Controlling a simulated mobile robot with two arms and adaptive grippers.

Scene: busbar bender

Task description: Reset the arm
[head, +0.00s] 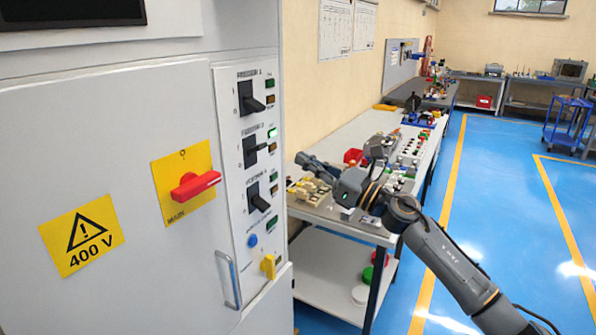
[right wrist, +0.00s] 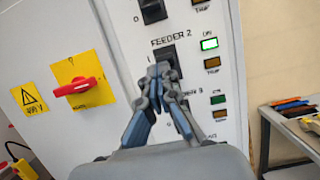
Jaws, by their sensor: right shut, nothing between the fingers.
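My right arm comes in from the lower right in the head view. Its gripper (head: 302,158) is shut and empty, pointing left toward the grey cabinet's switch strip. In the right wrist view the shut fingertips (right wrist: 160,72) overlap the FEEDER 2 switch (right wrist: 168,58); I cannot tell if they touch it. In the head view a clear gap shows between gripper and strip. The middle black switch (head: 255,151) has a lit green lamp (head: 272,132) beside it. Black switches sit above (head: 252,98) and below (head: 259,197) it. My left gripper is not in view.
The cabinet door has a red handle (head: 195,186) on a yellow plate and a 400 V sign (head: 81,235). A blue button (head: 253,240) and yellow handle (head: 268,266) sit low on the strip. A cluttered workbench (head: 345,228) stands behind my right arm. Blue floor (head: 500,200) is open at right.

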